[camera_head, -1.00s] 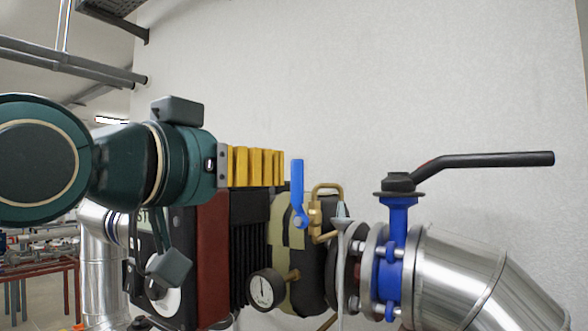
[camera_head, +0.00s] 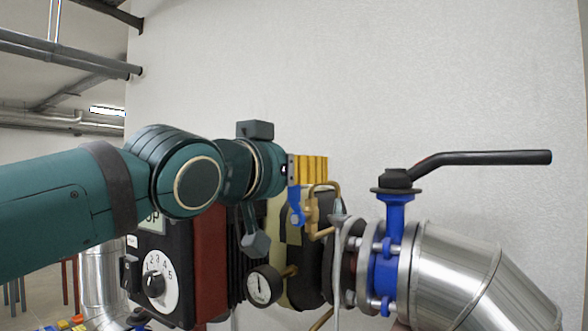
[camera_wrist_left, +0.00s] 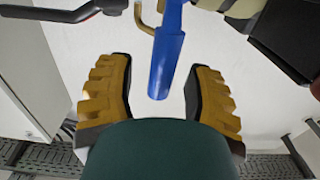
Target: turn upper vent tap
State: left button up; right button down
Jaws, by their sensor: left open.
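The vent tap is a small brass valve (camera_head: 312,212) with a blue lever (camera_head: 297,204). In the head view my left gripper (camera_head: 310,168) covers the lever's upper part, and its yellow fingers point right. In the left wrist view the blue lever (camera_wrist_left: 168,60) lies between the two fingers of my open left gripper (camera_wrist_left: 158,72). White gaps show on both sides of the lever, so the fingers appear clear of it. My right gripper is not in view.
A large blue valve (camera_head: 390,250) with a long black handle (camera_head: 490,157) stands to the right on a silver pipe (camera_head: 450,275). A pressure gauge (camera_head: 263,286) sits below the tap. A black control box (camera_head: 165,255) with a dial stands left. The wall above is clear.

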pick_arm(q)
jog(key=shift+s+a, duration=0.1)
grip_shut()
jog(key=shift+w+a+f+n+b, duration=0.2)
jog(key=shift+w+a+n+b, duration=0.3)
jog(key=shift+n, duration=0.65)
jog(key=shift+w+a+f+n+b, duration=0.25)
jog(key=shift+a+n+b, duration=0.25)
jog(key=shift+n, duration=0.7)
jog(key=shift+w+a+f+n+b, duration=0.15)
jog(key=shift+w+a+n+b, duration=0.4)
jog(key=shift+n, duration=0.6)
jog(key=shift+s+a, duration=0.15)
grip_release()
jog(key=shift+f, duration=0.1)
